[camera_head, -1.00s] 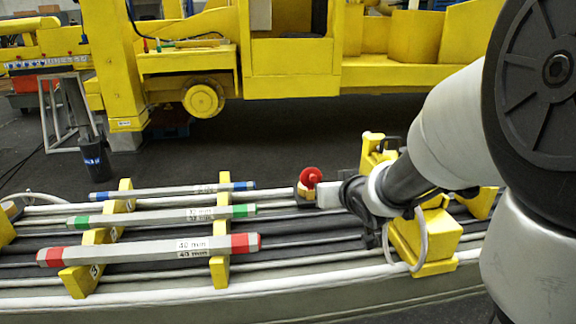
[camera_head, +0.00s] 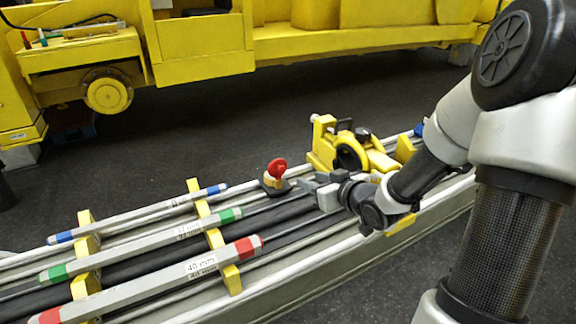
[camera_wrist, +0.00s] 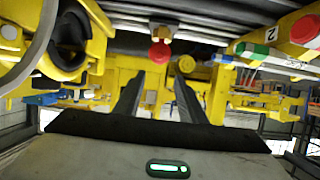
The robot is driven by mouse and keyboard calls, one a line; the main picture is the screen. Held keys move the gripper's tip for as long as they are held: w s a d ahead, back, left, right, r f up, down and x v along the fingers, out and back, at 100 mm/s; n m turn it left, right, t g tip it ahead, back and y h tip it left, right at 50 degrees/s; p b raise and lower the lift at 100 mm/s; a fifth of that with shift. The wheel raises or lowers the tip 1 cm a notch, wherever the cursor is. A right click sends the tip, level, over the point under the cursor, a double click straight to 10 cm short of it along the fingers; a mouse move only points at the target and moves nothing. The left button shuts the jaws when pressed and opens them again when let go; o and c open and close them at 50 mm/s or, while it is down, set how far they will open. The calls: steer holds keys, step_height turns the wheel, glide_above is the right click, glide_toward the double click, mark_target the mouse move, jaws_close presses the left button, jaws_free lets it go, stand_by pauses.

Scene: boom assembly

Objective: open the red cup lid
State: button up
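The red cup lid (camera_head: 277,168) is a round red knob on a small yellow-and-dark base (camera_head: 274,183), upright on the long rail. In the head view, my gripper (camera_head: 312,186) is just right of it, with a small gap between them. In the wrist view, the red lid (camera_wrist: 160,54) shows beyond and slightly above my fingertips (camera_wrist: 160,82), near the middle between them. The two dark fingers are spread apart with nothing between them, so my gripper is open. The join between lid and base is too small to make out.
Grey rods with blue (camera_head: 213,190), green (camera_head: 229,215) and red (camera_head: 248,246) ends lie in yellow holders (camera_head: 222,262) at left. A yellow clamp block (camera_head: 325,140) stands behind my gripper. A large yellow machine (camera_head: 350,45) is at the back, with clear dark floor before it.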

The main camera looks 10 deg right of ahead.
mark_target(282, 169)
steer(key=b+x, duration=0.1)
steer(key=x, duration=1.6)
steer(key=shift+w, duration=0.2)
jaws_close()
